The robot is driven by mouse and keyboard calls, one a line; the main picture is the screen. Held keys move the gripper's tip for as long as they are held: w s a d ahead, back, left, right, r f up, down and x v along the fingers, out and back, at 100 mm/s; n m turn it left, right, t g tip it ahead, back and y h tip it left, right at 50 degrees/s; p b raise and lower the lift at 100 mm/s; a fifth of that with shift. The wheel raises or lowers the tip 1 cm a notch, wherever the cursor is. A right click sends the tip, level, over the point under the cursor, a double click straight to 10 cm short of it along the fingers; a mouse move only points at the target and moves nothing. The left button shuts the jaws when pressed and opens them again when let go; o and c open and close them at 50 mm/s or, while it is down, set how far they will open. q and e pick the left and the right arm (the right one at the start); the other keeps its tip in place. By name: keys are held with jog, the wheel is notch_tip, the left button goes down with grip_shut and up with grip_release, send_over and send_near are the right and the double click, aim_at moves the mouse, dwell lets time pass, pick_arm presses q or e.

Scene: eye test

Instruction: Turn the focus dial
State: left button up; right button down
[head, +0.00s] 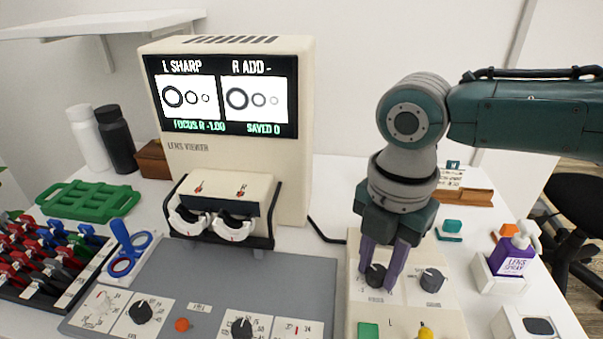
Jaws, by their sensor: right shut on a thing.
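My right gripper (379,281) comes down from the upper right, with its purple fingers shut on the left black dial (376,274) of a cream control box. The label under this dial is too small to read surely. A second black dial (432,279) stands free to its right on the same box. The lens viewer (240,170) stands behind, left of the gripper. Its screen (225,96) reads "L SHARP", "R ADD -", "FOCUS R -1.00" and "SAVED 0", with three rings in each half. My left gripper is not in view.
A grey panel (285,285) with several dials and an orange button (182,324) lies left of the control box. A lens rack (40,270), green tray (90,201) and two bottles are farther left.

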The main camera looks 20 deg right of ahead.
aim_at(377, 272)
jog(key=shift+r, duration=0.1)
dwell(0.3)
jog(key=c, duration=0.6)
grip_release()
notch_tip(377, 272, up, 10)
jog(key=shift+f+p, duration=0.1)
jog(key=shift+p, duration=0.85)
